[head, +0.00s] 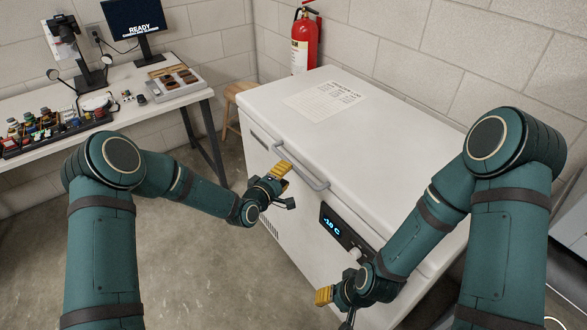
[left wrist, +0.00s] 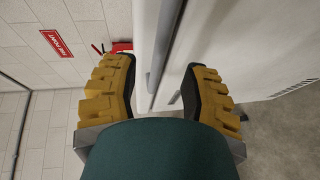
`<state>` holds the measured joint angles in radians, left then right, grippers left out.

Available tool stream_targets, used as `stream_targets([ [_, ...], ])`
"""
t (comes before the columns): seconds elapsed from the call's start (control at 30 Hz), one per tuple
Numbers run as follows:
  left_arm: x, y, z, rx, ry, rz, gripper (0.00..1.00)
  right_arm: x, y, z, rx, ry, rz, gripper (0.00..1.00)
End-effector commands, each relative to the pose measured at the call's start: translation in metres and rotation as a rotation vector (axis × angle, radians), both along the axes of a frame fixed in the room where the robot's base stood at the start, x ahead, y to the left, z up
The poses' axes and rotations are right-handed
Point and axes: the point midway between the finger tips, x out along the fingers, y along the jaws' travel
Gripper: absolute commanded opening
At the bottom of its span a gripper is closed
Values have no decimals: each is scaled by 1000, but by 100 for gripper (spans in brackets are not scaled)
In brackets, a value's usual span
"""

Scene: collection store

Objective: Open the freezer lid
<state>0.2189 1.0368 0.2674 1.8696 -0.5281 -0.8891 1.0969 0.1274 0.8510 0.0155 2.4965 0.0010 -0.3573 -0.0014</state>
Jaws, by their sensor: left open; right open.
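The white chest freezer (head: 285,225) stands against the wall with its lid (head: 390,135) shut. A grey bar handle (head: 318,185) runs along the lid's front edge. My left gripper (head: 284,186) is open just in front of the handle's near side. In the left wrist view, the handle (left wrist: 166,50) shows between the two yellow-padded fingers (left wrist: 160,75), and neither finger is closed on it. I cannot tell whether a finger touches it. My right gripper (head: 335,309) is open and empty, low in front of the freezer, below the lit temperature display (head: 333,225).
A printed sheet (head: 323,100) lies on the lid. A red fire extinguisher (head: 305,40) hangs behind the freezer. A wooden stool (head: 238,90) and a workbench (head: 100,118) with small items stand at the left. The floor (head: 215,260) before the freezer is clear.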

Motion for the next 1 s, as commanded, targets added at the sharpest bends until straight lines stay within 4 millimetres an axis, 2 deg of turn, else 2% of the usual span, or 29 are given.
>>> stream_targets([
  [0.1,19,-12,-5,0,-1,0,46,1,0,-5,0,-2,-1,47],
  [0.3,40,-25,-9,-1,0,-1,46,2,0,-9,-1,-4,0,47],
  [0.5,48,-29,-10,0,0,1,46,2,0,-10,-1,-5,-1,47],
  [0.73,48,-29,-10,-1,1,0,46,2,0,-10,-1,-5,-1,47],
  [0.77,48,-29,-10,-1,1,0,48,2,0,-10,-1,-5,-1,47],
  [0.9,48,-29,-10,-1,1,0,0,2,0,-10,-1,-5,-1,47],
  [1.0,48,-29,-10,-1,1,0,0,2,0,-10,-1,-5,-1,47],
])
